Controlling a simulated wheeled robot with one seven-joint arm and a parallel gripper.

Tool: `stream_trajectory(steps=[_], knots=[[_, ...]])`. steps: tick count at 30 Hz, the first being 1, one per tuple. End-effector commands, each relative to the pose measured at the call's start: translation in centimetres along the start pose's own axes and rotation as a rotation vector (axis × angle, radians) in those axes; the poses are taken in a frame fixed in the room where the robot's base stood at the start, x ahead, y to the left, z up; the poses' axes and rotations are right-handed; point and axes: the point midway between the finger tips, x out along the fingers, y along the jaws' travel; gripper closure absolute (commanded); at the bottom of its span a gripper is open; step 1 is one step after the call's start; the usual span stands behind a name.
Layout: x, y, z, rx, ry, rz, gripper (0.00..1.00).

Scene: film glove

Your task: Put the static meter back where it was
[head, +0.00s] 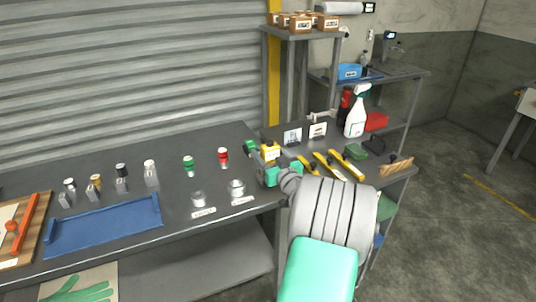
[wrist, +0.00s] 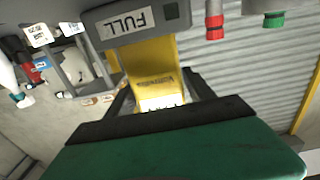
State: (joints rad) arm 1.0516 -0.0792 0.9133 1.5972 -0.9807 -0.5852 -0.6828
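The static meter is a yellow device (wrist: 150,75) between the two dark fingers in the wrist view, with a printed label on its face. A grey block marked "FULL" lies at its far end; I cannot tell whether it is part of the meter. In the head view, the yellow body (head: 270,152) shows at the gripper, near the right end of the long bench. My gripper (head: 264,160) appears shut on the meter; its fingers (wrist: 158,88) lie along both sides. My arm hides part of the bench's right end.
The long dark bench (head: 110,165) holds several small bottles, a blue tray (head: 105,226) and two glass jars (head: 236,188). On the right-hand table stand a spray bottle (head: 356,115), yellow-handled tools (head: 328,165), small cards (head: 292,138) and a wooden rack (head: 396,166). A tall shelf (head: 300,36) rises behind.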

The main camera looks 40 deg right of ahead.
Motion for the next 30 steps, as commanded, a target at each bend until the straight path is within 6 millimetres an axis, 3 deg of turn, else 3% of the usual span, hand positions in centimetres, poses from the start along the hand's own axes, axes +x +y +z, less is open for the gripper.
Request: stream_trajectory(steps=[3,10,14,24,30], knots=[[0.0,0.0,0.0,0.0,0.0,0.0,0.28],[0.0,0.0,-0.1,0.0,0.0,0.0,0.28],[0.0,0.0,-1.1,0.0,0.0,0.0,0.28],[-8.4,0.3,-0.4,0.0,0.0,0.008,0.28],[-11.6,0.1,-0.5,-0.001,0.0,0.003,0.28]])
